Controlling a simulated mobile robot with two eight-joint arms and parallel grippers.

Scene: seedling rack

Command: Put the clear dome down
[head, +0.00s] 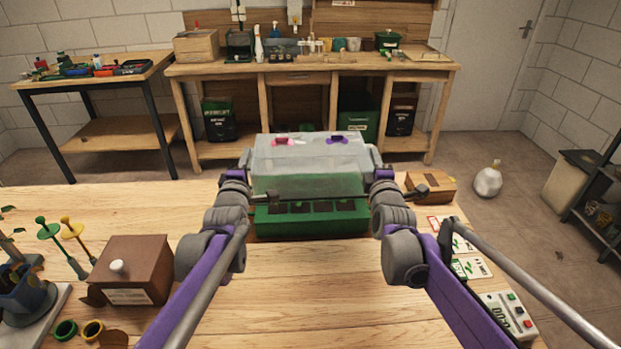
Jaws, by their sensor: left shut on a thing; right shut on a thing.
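The clear dome (308,160) is in the middle of the head view, level, with a pink and a purple piece on its top. My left gripper (254,192) is at its left side and my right gripper (372,190) at its right side, both shut on it. My wrists hide much of both fingertips. Green shows through the dome's lower part. I cannot tell whether the dome's lower edge touches the tray.
A brown box (131,270) with a white knob stands left on the table (290,300). A cardboard box (432,187), cards (470,267) and a device with a display (509,315) lie right. Green and yellow tools (75,235) stand far left. The table front is clear.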

